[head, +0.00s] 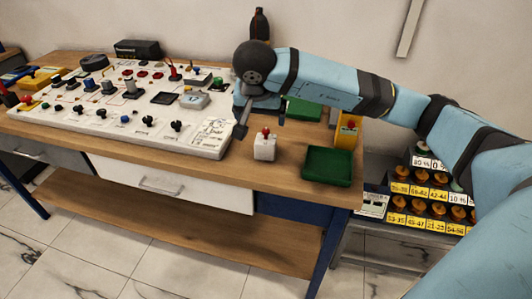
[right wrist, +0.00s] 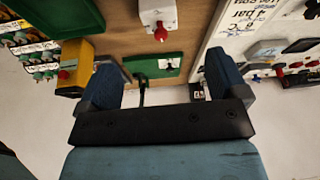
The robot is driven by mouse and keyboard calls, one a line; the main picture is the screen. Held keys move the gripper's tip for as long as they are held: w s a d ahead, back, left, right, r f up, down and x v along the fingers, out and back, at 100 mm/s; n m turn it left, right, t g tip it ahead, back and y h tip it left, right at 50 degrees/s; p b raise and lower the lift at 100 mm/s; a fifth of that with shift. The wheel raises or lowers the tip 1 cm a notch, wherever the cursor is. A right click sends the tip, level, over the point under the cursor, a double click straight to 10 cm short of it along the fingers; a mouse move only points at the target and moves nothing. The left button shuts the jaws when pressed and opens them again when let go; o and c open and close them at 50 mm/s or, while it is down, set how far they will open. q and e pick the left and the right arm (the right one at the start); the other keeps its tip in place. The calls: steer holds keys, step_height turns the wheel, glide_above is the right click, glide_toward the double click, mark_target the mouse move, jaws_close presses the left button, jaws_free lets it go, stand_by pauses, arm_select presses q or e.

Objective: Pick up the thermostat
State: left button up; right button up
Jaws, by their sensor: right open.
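No thing in view is clearly marked as the thermostat. My right gripper (head: 261,124) points down over the back right of the table, beside the white panel; in the right wrist view its two blue fingers (right wrist: 170,85) are wide apart. A small dark piece with a stem (right wrist: 142,84) shows between the fingers, by a green mat (right wrist: 134,65); I cannot tell whether it is the thermostat. The mat is partly behind my arm in the head view (head: 304,108). A white box with a red knob (head: 264,148) stands apart from the fingers. My left gripper is not in view.
The white panel (head: 205,140) with several knobs and switches fills the table's left. A green tray (head: 328,166) sits at the front right corner, near a yellow box with a red button (head: 347,132). A rack of labelled parts (head: 425,190) stands right of the table.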

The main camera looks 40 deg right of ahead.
mark_target(265, 135)
steer(key=x, duration=0.8)
steer(key=shift+w+d+f, duration=0.1)
steer(key=shift+d, duration=0.2)
steer(key=x, duration=0.5)
steer(key=shift+w+d+b, duration=0.25)
steer(key=shift+w+b, duration=0.05)
steer(key=shift+b, duration=0.05)
steer(key=c, duration=1.1)
